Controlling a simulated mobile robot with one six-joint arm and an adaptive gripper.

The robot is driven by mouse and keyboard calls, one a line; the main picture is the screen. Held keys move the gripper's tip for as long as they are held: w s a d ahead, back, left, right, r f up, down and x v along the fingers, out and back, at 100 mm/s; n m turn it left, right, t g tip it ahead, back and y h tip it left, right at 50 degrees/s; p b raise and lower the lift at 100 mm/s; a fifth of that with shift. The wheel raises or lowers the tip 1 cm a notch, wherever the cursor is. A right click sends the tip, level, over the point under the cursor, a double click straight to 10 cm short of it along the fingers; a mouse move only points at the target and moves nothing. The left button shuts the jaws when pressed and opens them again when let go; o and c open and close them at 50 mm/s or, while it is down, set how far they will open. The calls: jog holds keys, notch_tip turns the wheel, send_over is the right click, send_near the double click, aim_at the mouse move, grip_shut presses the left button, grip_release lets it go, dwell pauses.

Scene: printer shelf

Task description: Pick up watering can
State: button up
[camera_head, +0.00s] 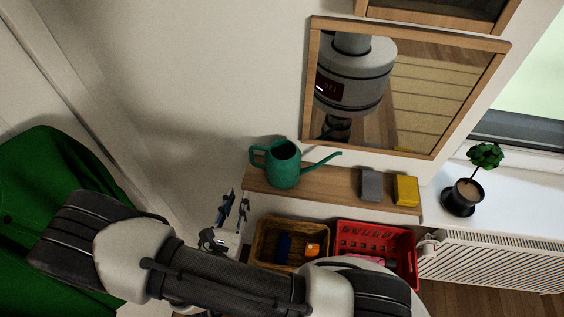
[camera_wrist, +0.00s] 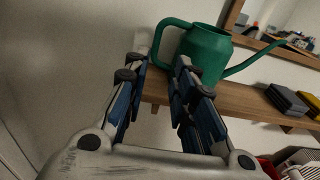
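A green watering can (camera_head: 284,170) stands upright at the left end of the wooden shelf (camera_head: 330,186), its handle to the left and its spout to the right. In the wrist view the can (camera_wrist: 207,54) is beyond the fingertips, with its handle ahead of the gap between them. My gripper (camera_head: 235,208) is to the left of the shelf and lower in the picture than the can. Its two fingers (camera_wrist: 155,72) are apart with nothing between them. The right finger overlaps the can's lower body in the wrist view; I cannot tell whether they touch.
A grey block (camera_head: 370,185) and a yellow block (camera_head: 405,190) are on the shelf's right part. A framed mirror (camera_head: 442,110) hangs above. Below are a brown basket (camera_head: 262,237) and a red crate (camera_head: 345,228). A potted plant (camera_head: 464,195) stands on the sill at right.

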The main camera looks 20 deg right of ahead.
send_near(251, 156)
jog(key=x, duration=0.5)
jog(key=shift+d+f, duration=0.1)
jog(key=shift+d, duration=0.05)
jog(key=x, duration=0.5)
jog(key=shift+w+d, duration=0.15)
jog(key=shift+w, duration=0.2)
jog(key=shift+c, duration=0.5)
grip_shut()
